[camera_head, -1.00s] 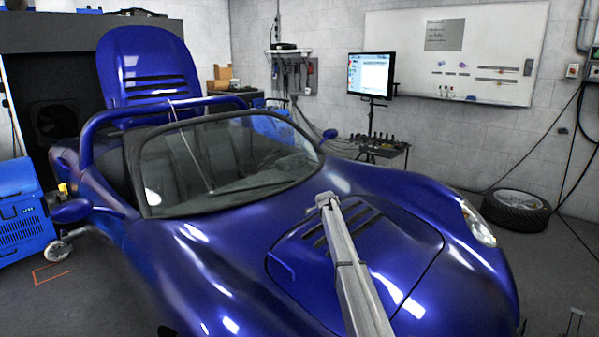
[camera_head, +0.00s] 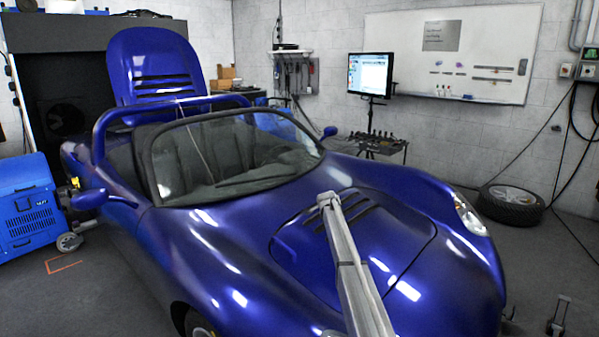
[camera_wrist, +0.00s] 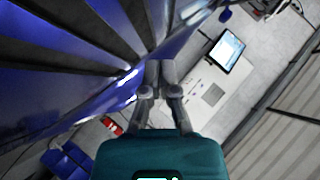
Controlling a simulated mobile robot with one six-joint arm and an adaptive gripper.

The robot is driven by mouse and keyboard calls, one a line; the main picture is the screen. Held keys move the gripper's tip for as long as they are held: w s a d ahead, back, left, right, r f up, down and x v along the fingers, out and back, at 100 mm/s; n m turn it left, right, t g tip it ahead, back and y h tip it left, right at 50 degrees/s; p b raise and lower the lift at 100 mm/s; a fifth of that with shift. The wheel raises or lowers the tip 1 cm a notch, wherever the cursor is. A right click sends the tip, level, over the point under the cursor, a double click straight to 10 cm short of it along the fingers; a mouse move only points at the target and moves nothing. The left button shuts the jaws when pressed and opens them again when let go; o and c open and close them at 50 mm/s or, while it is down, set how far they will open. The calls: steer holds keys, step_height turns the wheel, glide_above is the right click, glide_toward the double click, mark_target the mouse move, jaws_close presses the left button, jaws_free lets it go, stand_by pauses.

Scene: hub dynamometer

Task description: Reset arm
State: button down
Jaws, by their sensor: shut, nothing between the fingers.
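My arm (camera_head: 352,262) shows as a long grey link rising from the bottom edge of the head view, in front of the blue car's hood. My gripper (camera_wrist: 159,70) shows in the wrist view, with its two grey fingers together and nothing between them. A blue surface with dark slots (camera_wrist: 75,45) fills the upper left of the wrist view, left of the fingers. I cannot tell how far it is from them. In the head view I cannot make out the gripper's fingers.
The blue sports car (camera_head: 215,250) fills the middle of the head view. A blue machine on wheels (camera_head: 28,205) stands at the left. A monitor (camera_head: 371,74), a tool cart (camera_head: 376,143) and a loose tire (camera_head: 511,204) are along the back and right.

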steer(key=s+d+f+n+g, duration=0.1)
steer(key=s+f+n+g, duration=0.25)
steer(key=s, duration=2.05)
steer(key=s+d+f+n+g+y, duration=0.1)
steer(key=s+d+f+n+g, duration=0.3)
steer(key=s, duration=2)
steer(key=s+a+f+n+g, duration=0.15)
steer(key=s+n+g, duration=0.35)
steer(key=s, duration=1.9)
step_height(320, 180, up, 23)
steer(key=p, duration=2.3)
steer(key=shift+s+d+f, duration=0.2)
steer(key=shift+s+d, duration=0.1)
steer(key=shift+d, duration=0.1)
